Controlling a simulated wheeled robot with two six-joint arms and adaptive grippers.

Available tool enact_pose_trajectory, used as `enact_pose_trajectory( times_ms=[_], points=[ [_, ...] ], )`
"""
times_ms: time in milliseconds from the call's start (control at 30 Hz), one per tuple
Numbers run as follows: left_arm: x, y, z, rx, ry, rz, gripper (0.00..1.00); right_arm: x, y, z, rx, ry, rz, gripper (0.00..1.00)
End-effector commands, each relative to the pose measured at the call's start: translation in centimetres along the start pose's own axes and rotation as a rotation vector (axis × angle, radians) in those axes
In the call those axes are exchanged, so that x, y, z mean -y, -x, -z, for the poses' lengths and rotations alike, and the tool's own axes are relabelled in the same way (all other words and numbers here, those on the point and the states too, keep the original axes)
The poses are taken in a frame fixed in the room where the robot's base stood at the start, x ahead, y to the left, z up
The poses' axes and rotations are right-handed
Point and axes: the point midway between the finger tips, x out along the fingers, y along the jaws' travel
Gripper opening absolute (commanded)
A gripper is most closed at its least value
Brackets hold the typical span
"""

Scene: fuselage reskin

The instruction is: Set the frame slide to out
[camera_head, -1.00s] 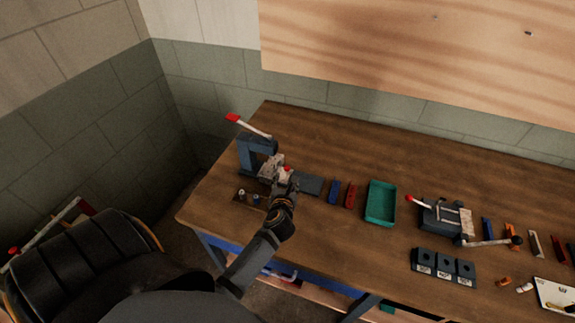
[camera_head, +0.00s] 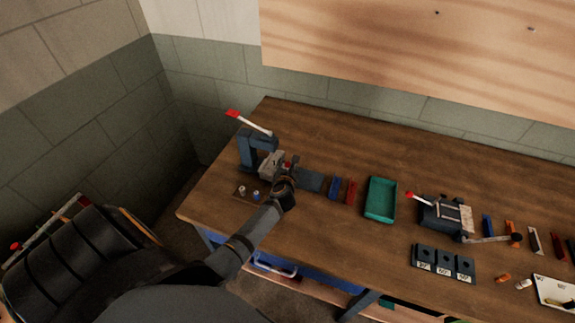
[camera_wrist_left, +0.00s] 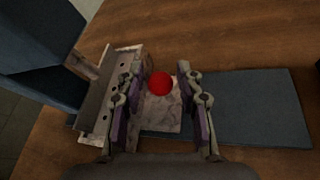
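The press-like fixture (camera_head: 247,149) stands at the left end of the bench, with a red-tipped lever. A light metal slide block (camera_head: 270,163) sits at its foot on a dark blue base plate (camera_head: 311,180). In the left wrist view the slide block (camera_wrist_left: 159,112) carries a red knob (camera_wrist_left: 160,84), and the plate (camera_wrist_left: 262,108) runs out to the right, bare. My left gripper (camera_head: 287,168) is over the block. Its fingers in the wrist view (camera_wrist_left: 161,92) stand apart on either side of the red knob, with gaps showing. My right gripper is not in view.
Blue and red bars (camera_head: 342,189) and a green tray (camera_head: 380,200) lie right of the plate. A second fixture with a red-tipped lever (camera_head: 445,214) and a block with several holes (camera_head: 443,263) stand further right. A small peg board (camera_head: 248,194) lies in front of the press.

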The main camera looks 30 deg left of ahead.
Motion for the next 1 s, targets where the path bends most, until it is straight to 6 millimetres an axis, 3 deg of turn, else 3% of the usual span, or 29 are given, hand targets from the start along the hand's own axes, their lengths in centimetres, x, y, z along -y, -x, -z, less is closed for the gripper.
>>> enact_pose_trajectory(
  times_ms=[33, 233, 567, 667, 900, 1000],
  points=[
    [0.0, 0.0, 0.0, 0.0, 0.0, 0.0, 0.25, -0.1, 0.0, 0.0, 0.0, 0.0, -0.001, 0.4],
    [0.0, 0.0, 0.0, 0.0, 0.0, 0.0, 0.0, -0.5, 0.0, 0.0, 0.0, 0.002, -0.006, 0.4],
    [0.2, 0.1, 0.0, -0.001, 0.001, 0.001, 0.0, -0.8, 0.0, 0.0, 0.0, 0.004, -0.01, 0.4],
    [1.5, 0.4, -0.1, -0.002, 0.005, 0.003, 0.0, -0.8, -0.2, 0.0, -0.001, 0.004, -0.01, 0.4],
    [7.7, 2.0, -1.3, -0.004, 0.005, 0.004, 0.0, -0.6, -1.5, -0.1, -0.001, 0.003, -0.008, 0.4],
    [8.9, 2.4, -1.8, -0.003, 0.002, 0.002, 0.0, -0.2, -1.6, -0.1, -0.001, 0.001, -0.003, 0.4]
  ],
)
